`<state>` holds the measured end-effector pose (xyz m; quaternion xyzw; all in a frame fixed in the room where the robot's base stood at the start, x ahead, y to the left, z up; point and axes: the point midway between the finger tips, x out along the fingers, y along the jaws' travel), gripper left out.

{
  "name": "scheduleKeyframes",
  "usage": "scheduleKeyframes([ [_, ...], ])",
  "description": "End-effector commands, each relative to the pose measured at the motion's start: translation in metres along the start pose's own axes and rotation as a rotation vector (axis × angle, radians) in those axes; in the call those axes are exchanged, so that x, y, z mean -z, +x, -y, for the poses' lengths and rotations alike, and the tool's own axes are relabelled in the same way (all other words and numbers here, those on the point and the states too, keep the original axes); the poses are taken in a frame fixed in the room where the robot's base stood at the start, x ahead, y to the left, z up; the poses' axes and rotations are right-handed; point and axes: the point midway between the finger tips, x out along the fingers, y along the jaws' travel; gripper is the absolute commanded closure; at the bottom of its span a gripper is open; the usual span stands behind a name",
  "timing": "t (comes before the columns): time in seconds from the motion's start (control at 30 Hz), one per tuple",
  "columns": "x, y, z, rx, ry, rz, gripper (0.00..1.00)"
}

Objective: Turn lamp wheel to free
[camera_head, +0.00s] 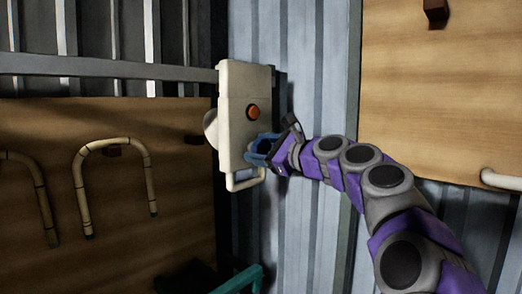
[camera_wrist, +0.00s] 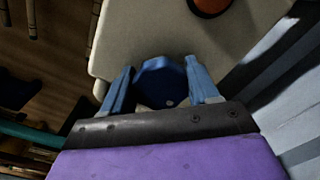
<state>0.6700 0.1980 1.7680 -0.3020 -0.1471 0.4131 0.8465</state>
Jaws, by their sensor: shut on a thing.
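The lamp wheel is a dark blue faceted knob (camera_wrist: 161,82) on the front of a cream lamp box (camera_head: 238,90), seen in the wrist view. In the head view the wheel is mostly hidden by my gripper (camera_head: 262,150). In the wrist view the blue fingers of my gripper (camera_wrist: 164,88) stand on either side of the wheel and are shut on it. An orange-red round button (camera_head: 253,112) sits above the wheel; it also shows at the top of the wrist view (camera_wrist: 210,4).
A pale handle loop (camera_head: 245,181) juts from the box's lower end, and a white round part (camera_head: 210,128) from its left side. Bent rattan pieces (camera_head: 116,150) hang on a wooden board at left. A teal bar (camera_head: 240,281) is below. Corrugated metal wall (camera_head: 305,60) stands behind.

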Motion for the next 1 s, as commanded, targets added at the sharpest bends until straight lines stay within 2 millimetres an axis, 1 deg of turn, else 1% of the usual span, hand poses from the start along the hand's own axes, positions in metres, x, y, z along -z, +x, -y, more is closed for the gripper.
scheduleKeyframes([
  [0.27,0.0017,0.0007,-0.0031,-0.004,-0.153,-0.001,0.71],
  [1.0,0.0067,0.0016,-0.0068,-0.007,-0.849,-0.002,0.71],
])
